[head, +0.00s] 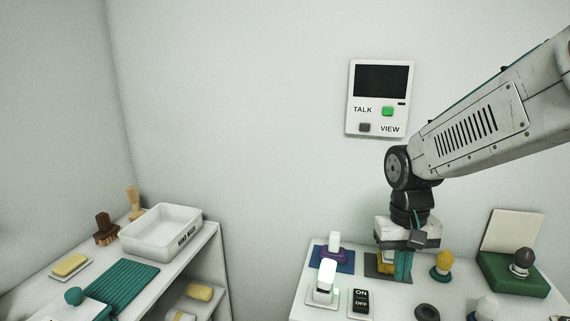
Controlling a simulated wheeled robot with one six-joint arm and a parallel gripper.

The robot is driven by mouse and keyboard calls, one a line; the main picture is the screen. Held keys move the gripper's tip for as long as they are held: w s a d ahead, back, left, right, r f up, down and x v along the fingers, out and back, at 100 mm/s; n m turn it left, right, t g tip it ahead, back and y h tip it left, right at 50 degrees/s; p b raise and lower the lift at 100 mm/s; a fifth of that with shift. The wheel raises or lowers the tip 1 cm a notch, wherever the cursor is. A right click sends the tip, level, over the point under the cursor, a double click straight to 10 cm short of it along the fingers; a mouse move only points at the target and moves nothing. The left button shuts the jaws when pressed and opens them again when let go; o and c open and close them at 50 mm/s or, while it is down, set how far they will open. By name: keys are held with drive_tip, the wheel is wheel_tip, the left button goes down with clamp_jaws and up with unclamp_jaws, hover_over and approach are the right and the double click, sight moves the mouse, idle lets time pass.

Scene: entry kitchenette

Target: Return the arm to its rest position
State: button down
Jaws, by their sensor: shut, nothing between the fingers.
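My arm reaches in from the upper right and bends down at a dark wrist joint. My gripper (402,268) points down over the right-hand white counter (305,292), in front of the wall. Its pale body shows above teal fingers, which are shut and hold nothing. Yellow shows beside the fingers, over a dark grey pad; I cannot tell what the yellow part belongs to. The gripper hides part of that pad.
A wall intercom (379,97) hangs left of my arm. Around the gripper stand a yellow-topped knob (442,262), a dark bulb-shaped piece on a green box (510,275), a white switch (325,279) and an ON/OFF switch (361,300). A white basin (162,232) stands on the left shelf.

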drive_tip(key=s+d+r+t, duration=0.1)
drive_tip(key=s+r, duration=0.2)
drive_tip(key=s, duration=0.6)
drive_tip(key=s+d+r+t, duration=0.1)
drive_tip(key=s+r, duration=0.3)
drive_tip(key=s, duration=0.5)
drive_tip(key=shift+s+d+r+n, duration=0.25)
drive_tip(key=shift+s+d+n, duration=0.1)
drive_tip(key=shift+d, duration=0.15)
